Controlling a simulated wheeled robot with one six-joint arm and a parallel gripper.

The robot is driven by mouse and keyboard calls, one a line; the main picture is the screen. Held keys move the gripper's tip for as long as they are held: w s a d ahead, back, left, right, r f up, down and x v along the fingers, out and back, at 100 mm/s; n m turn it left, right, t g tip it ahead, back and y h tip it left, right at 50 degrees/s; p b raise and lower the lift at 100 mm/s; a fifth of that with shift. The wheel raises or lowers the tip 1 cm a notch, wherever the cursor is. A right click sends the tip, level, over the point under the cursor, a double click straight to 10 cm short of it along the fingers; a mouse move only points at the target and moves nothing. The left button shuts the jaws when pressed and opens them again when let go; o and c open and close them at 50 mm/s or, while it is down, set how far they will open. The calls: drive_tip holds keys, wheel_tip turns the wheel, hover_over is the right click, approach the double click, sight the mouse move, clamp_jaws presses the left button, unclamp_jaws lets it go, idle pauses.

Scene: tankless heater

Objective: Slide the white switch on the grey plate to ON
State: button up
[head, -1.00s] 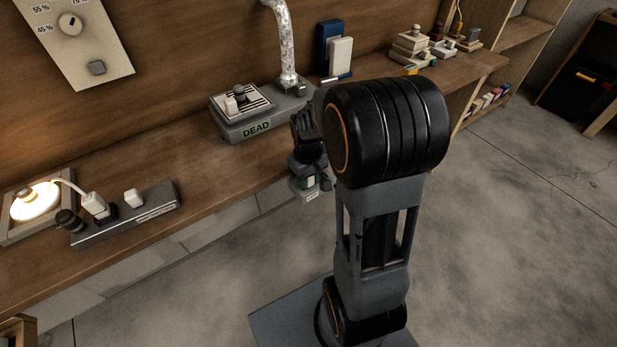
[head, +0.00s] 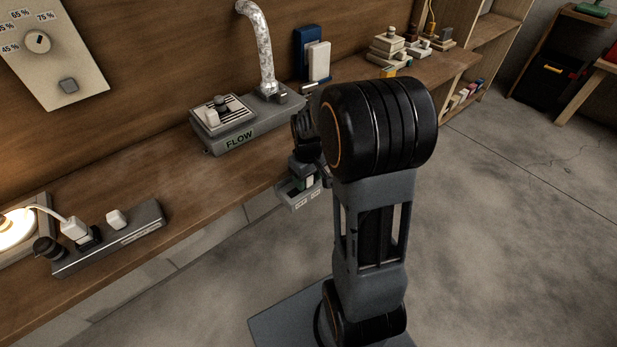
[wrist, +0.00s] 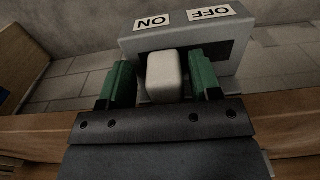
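The white switch (wrist: 164,76) stands between the two green fingertips of my gripper (wrist: 163,68) in the wrist view. The fingers are spread; a gap shows on the switch's left and a narrow one on its right. The grey plate (wrist: 230,48) carries upside-down labels, ON at left and OFF at right. The switch sits at the ON end of its slot, below the ON label. In the head view the grey plate (head: 300,200) is at the bench front, below my gripper (head: 304,167), and the switch is largely hidden.
A grey heater box (head: 238,135) on the bench reads FLOW, with a silver duct (head: 262,50) behind it. A power strip (head: 112,238) with plugs and a lit lamp (head: 15,228) are at left. The bench between is clear.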

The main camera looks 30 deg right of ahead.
sight(308, 190)
wheel_tip(308, 190, up, 14)
drive_tip(key=p, duration=0.2)
idle(0.5)
drive_tip(key=shift+f, duration=0.1)
idle(0.4)
drive_tip(key=s+a+r+m+t+p, duration=0.2)
drive_tip(key=s+a+r+t+p, duration=0.1)
drive_tip(key=s+a+r+p, duration=0.6)
drive_tip(key=s, duration=0.2)
drive_tip(key=shift+s+a+r+t+p, duration=0.2)
drive_tip(key=shift+s+a+t+p, duration=0.1)
drive_tip(key=shift+s+p, duration=0.05)
idle(0.4)
